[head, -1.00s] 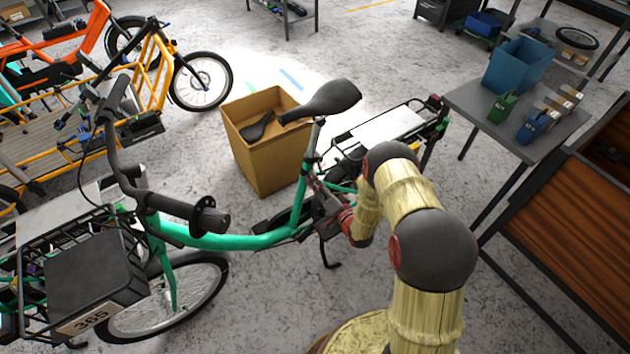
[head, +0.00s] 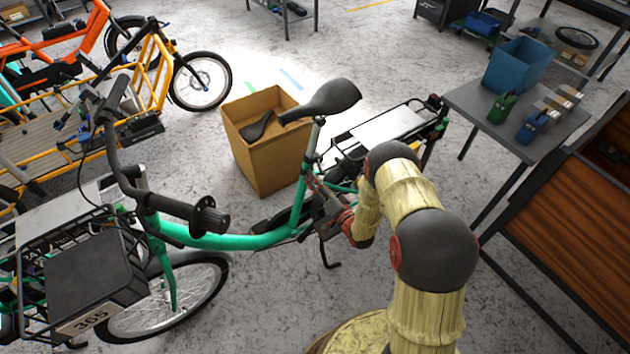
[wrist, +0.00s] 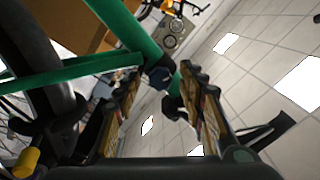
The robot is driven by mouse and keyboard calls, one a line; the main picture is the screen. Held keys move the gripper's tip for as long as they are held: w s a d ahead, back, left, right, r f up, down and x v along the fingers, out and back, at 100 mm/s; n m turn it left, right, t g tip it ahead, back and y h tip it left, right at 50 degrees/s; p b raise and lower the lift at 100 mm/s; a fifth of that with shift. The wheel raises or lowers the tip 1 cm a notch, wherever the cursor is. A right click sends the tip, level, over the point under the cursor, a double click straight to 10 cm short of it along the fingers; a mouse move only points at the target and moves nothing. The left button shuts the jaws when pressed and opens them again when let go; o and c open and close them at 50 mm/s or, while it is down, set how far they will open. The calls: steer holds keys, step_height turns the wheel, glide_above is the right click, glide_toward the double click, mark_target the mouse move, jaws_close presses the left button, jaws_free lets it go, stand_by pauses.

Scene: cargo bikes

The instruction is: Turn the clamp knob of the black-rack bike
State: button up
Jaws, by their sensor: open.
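The green bike (head: 240,241) with black racks stands across the head view, its black saddle (head: 333,97) on a post above the green seat tube. My gripper (head: 311,180) is at the seat tube just below the saddle post. In the wrist view my gripper (wrist: 165,95) is open, with one finger on each side of the green tube's lower end. A small dark clamp knob (wrist: 159,76) shows between the fingertips, beside the tube. I cannot tell whether the fingers touch it. In the head view the knob is too small to make out.
A cardboard box (head: 266,158) with a loose saddle stands behind the bike. An orange-yellow cargo bike (head: 100,90) stands at the left. Grey floor is open at the back centre.

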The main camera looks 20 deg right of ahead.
steer(key=v, duration=1.1)
steer(key=shift+s, duration=0.25)
steer(key=shift+d, duration=0.1)
